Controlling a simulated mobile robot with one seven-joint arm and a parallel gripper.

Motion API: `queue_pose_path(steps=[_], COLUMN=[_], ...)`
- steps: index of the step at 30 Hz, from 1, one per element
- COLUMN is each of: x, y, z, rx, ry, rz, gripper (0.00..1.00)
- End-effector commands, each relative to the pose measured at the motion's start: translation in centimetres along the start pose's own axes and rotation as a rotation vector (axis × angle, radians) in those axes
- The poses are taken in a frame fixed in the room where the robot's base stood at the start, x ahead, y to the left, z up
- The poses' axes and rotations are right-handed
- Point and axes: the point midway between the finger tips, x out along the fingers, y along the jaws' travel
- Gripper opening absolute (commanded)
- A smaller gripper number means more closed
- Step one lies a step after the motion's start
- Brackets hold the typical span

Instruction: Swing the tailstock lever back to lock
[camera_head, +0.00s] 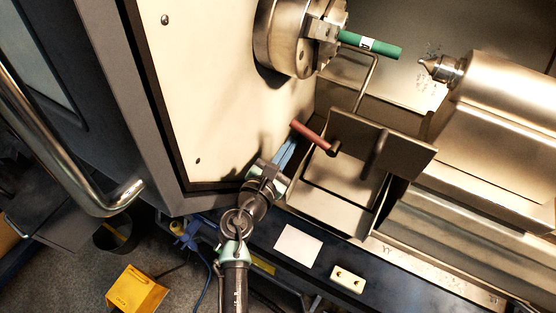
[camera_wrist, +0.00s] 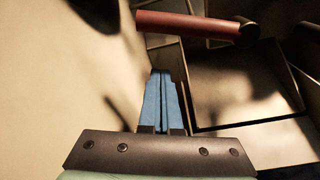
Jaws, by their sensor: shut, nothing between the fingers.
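A lever with a red-brown grip (camera_head: 310,134) ends in a dark round hub (camera_head: 334,149) beside the tailstock side of the machine. The grip points up and left from the hub in the head view. The grip also lies across the top of the wrist view (camera_wrist: 188,25), with its hub at the right end. My gripper (camera_head: 292,143) has blue fingers, shut together and empty. Its fingertips (camera_wrist: 161,72) appear just short of the grip, with a visible gap in the wrist view. The tailstock (camera_head: 500,85) with its pointed centre is at the right.
A chuck (camera_head: 287,38) holds a green bar (camera_head: 371,46) above. A bent rod and a slanted dark plate (camera_head: 405,146) stand close right of the lever. A cream panel (camera_head: 215,90) borders my gripper on the left. A white card (camera_head: 298,244) lies on the front ledge.

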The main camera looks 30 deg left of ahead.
Motion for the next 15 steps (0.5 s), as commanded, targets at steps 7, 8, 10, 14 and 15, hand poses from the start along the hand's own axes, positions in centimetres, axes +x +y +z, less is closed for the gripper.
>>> queue_pose_path(steps=[7, 8, 10, 14, 15], x=[-0.4, -0.5, -0.6, -0.7, -0.7], y=[0.1, 0.1, 0.0, -0.1, -0.1], z=[3.1, 3.4, 3.7, 3.8, 3.8], rx=[0.001, 0.002, 0.001, 0.001, 0.001], ry=[0.000, 0.000, 0.000, 0.000, 0.000], rz=[-0.001, -0.001, -0.001, -0.001, -0.001], gripper=[0.00, 0.00, 0.00, 0.00, 0.00])
